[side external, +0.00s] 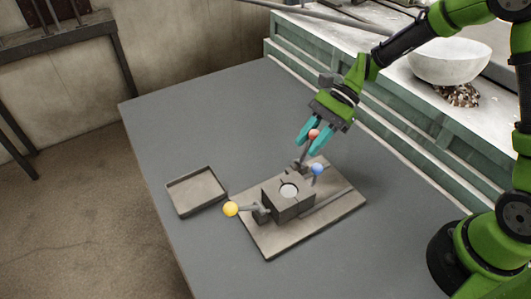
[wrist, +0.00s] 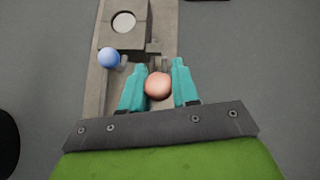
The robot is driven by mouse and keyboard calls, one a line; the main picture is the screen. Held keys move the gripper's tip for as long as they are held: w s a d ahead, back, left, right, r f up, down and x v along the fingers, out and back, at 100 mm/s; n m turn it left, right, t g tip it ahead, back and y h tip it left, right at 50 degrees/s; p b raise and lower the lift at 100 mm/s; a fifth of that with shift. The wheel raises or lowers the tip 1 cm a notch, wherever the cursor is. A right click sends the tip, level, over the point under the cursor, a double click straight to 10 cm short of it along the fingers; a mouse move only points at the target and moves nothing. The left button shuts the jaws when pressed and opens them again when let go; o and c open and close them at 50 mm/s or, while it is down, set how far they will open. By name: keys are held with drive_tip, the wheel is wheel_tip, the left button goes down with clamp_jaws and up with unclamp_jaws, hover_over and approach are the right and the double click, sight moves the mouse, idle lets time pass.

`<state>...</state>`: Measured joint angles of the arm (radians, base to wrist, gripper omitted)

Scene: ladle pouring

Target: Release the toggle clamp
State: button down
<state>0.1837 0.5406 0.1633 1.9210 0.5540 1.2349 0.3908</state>
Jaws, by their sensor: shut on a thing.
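The clamp fixture stands on a flat base plate (side external: 335,205) on the grey table. Its block (side external: 283,200) has a round light disc (side external: 289,190) in the top, which also shows in the wrist view (wrist: 124,22). A lever with a red ball knob (side external: 314,134) rises at the block's far end. My gripper (side external: 312,138) is shut on the red knob, with a teal finger on each side; the wrist view shows the knob (wrist: 158,86) between the fingers. A blue knob (side external: 317,169) is close by, and a yellow knob (side external: 231,208) sticks out at the near left.
An empty shallow tray (side external: 196,191) lies left of the fixture. A white bowl (side external: 450,62) stands on the bench at the back right. The blue knob (wrist: 109,58) is just left of my fingers in the wrist view. The table's far left is clear.

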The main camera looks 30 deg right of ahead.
drive_tip(key=shift+d+f+y, duration=0.2)
drive_tip(key=shift+d+y, duration=0.3)
drive_tip(key=shift+y, duration=0.4)
drive_tip(key=shift+d+f, duration=0.1)
drive_tip(key=c, duration=1)
unclamp_jaws()
drive_tip(key=shift+o, duration=0.2)
drive_tip(key=v, duration=1.7)
drive_tip(key=shift+s, duration=0.1)
